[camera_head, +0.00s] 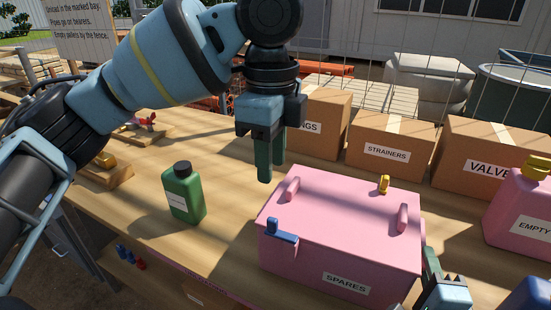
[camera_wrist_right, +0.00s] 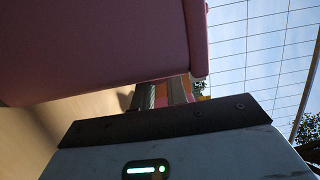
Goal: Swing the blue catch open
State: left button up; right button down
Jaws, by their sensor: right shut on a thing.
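The pink box (camera_head: 330,240), labelled SPARES, stands on the wooden table with its lid down. The blue catch (camera_head: 281,231) is at the lid's near left corner. My left gripper (camera_head: 271,172) points down above the box's far left edge, apart from the blue catch. Its fingers overlap in view, so their gap is unclear. My right gripper (camera_head: 433,268) is low at the box's right side, shut on part of the box. In the right wrist view the pink box (camera_wrist_right: 90,45) hides much of its fingers (camera_wrist_right: 160,94).
A green bottle (camera_head: 184,192) stands left of the box. Cardboard boxes labelled STRAINERS (camera_head: 390,145) and VALVE (camera_head: 490,150) stand behind. A pink canister (camera_head: 520,215) is at the right. The tabletop (camera_head: 225,245) between bottle and box is clear.

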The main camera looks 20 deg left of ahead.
jog(key=c, duration=1.3)
grip_release()
jog(key=shift+s, duration=0.1)
jog(key=s, duration=0.4)
jog(key=s+d, duration=0.1)
jog(key=s, duration=0.6)
jog(key=shift+s+d, duration=0.35)
